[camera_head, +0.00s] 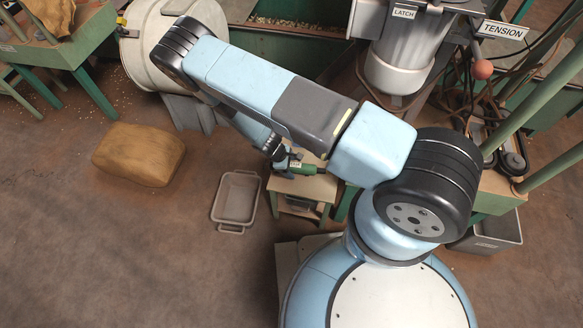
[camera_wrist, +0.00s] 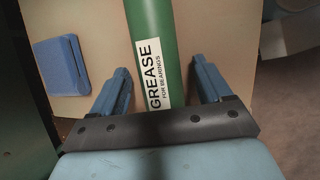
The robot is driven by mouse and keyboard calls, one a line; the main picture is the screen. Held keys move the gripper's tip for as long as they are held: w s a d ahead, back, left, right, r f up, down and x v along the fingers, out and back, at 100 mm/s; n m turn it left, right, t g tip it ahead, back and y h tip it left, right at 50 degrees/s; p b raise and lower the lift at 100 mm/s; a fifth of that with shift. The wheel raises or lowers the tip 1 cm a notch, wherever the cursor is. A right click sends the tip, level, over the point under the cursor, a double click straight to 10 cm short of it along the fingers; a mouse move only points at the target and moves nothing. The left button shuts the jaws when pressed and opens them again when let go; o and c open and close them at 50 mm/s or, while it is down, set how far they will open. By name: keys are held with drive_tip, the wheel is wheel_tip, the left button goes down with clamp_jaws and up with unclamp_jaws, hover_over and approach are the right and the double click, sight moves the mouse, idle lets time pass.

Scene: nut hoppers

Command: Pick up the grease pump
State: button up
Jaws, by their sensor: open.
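The grease pump shows in the wrist view as a green barrel (camera_wrist: 152,22) with a white label reading "GREASE FOR BEARINGS". It lies on a pale wooden surface (camera_wrist: 222,22). My gripper (camera_wrist: 160,66) is open, with one blue finger on each side of the barrel. I cannot tell whether either finger touches it; gaps show on both sides in the picture. In the head view, a green piece that looks like the pump (camera_head: 308,169) lies on a small wooden stand (camera_head: 318,188). My arm hides part of it and most of my gripper.
A blue pad (camera_wrist: 60,66) lies left of the pump in the wrist view. In the head view, an empty grey tray (camera_head: 238,194) and a brown sack (camera_head: 139,154) lie on the floor left of the stand. Machinery and green posts crowd the right. Floor at lower left is clear.

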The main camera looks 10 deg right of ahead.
idle(0.4)
clamp_jaws()
idle(0.6)
